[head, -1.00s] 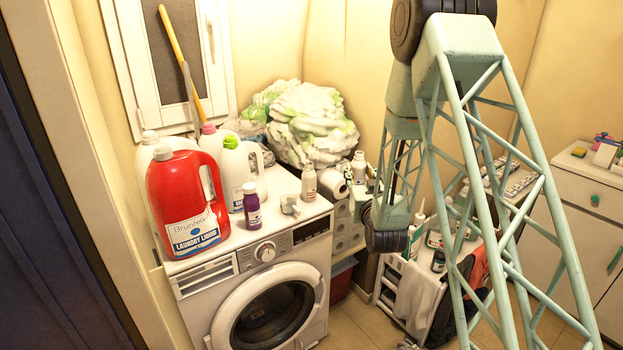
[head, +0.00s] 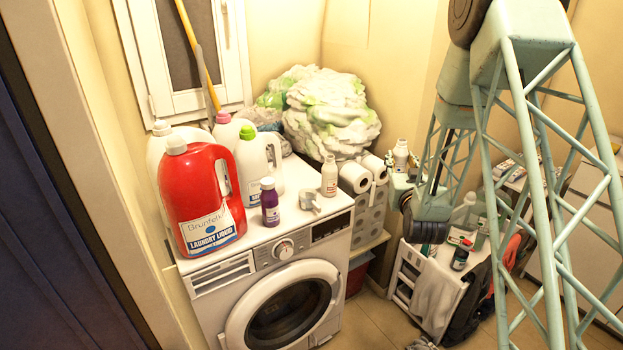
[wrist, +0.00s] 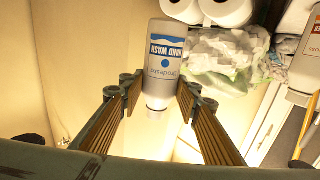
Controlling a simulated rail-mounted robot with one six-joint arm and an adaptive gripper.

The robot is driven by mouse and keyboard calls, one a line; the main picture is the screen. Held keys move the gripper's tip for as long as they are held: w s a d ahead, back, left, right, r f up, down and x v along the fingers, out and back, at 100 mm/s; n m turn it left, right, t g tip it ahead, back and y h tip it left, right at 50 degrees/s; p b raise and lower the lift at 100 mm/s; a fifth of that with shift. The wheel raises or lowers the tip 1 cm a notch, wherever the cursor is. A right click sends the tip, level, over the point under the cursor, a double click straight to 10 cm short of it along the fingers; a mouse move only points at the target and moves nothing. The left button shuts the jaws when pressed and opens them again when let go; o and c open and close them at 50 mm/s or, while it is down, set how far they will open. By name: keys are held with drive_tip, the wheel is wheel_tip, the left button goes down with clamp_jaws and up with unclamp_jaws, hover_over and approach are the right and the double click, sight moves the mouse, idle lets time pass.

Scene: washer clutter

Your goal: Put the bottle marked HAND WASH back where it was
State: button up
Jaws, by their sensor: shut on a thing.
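The HAND WASH bottle (wrist: 165,62) is white with a blue label band. In the wrist view it is upside down in the picture, between the two fingers of my gripper (wrist: 158,92), which is shut on it. In the head view the bottle (head: 401,154) is upright with its cap up, held in the air right of the washing machine (head: 265,245). My gripper (head: 392,170) is partly hidden there by the arm. A similar white bottle (head: 329,176) stands on the washing machine's top, near its right edge.
On the washer top stand a red laundry jug (head: 200,195), white jugs, a purple bottle (head: 269,203) and a small grey cup (head: 310,203). Paper rolls (head: 356,177) are stacked right of the washer. A cluttered white cart (head: 435,280) stands further right. A large bag (head: 325,110) fills the corner.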

drive_tip(key=w+a+r+n+g+y+p, duration=0.1)
drive_tip(key=w+a+n+y, duration=0.1)
drive_tip(key=a, duration=0.8)
drive_tip(key=w+a+r+n+g+y+p, duration=0.1)
drive_tip(key=w+a+n+y+p, duration=0.1)
drive_tip(key=a, duration=0.7)
drive_tip(key=w+a+r+n+g+y+p, duration=0.1)
drive_tip(key=w+a+y, duration=0.4)
drive_tip(key=a, duration=0.5)
drive_tip(key=r+n+y+p, duration=0.1)
drive_tip(key=n+y, duration=0.1)
drive_tip(key=shift+a+n+g, duration=0.3)
drive_tip(key=shift+g, duration=0.1)
drive_tip(key=shift+w+f, duration=0.1)
wheel_tip(320, 180, down, 6)
drive_tip(key=shift+b, duration=0.4)
drive_tip(key=shift+f, duration=0.15)
drive_tip(key=shift+f+b, duration=0.35)
drive_tip(key=shift+f, duration=1.45)
drive_tip(key=shift+f, duration=0.1)
